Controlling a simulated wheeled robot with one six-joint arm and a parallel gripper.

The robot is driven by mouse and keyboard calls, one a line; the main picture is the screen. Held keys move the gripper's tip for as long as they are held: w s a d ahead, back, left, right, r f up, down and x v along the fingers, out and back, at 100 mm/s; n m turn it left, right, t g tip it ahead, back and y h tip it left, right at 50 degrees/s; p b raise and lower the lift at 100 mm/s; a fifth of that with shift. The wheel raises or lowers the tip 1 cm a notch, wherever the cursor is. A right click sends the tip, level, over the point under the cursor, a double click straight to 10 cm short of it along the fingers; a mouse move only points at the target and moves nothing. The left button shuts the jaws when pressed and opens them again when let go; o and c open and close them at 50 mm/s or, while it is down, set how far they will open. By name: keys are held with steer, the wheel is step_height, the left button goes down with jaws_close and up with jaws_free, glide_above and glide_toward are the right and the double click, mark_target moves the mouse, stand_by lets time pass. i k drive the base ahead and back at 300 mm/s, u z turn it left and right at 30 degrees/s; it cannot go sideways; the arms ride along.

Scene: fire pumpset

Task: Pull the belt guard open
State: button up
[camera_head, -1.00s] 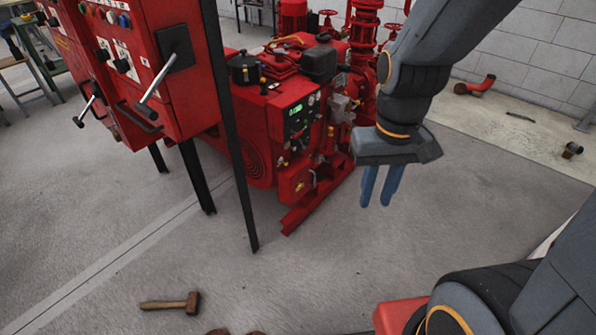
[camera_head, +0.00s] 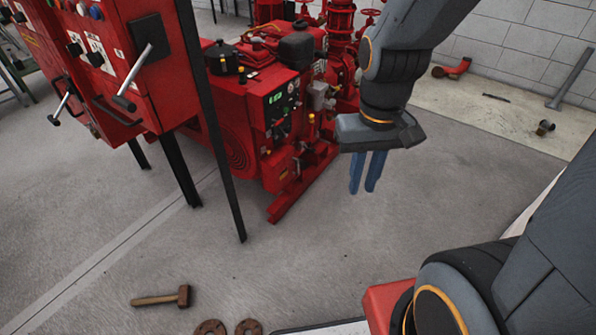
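The red pumpset (camera_head: 270,110) stands left of centre, with a control panel (camera_head: 282,105) and a round slotted grille (camera_head: 238,155) on its near side. I cannot tell for certain which part is the belt guard; it may be hidden. My gripper (camera_head: 366,190) hangs in the air right of the pumpset, its two blue fingers pointing down. A narrow gap shows between the fingers and nothing is between them. It appears apart from the pumpset.
A red control cabinet (camera_head: 105,75) with lever handles and dark legs stands at the left, partly before the pumpset. Floor right of the pumpset is clear.

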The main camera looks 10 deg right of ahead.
mark_target(278, 168)
steer(key=z, duration=0.55)
steer(key=k, duration=1.2)
steer(key=i, duration=0.6)
steer(key=u, duration=0.8)
steer(key=i, duration=1.8)
steer(key=z, duration=0.5)
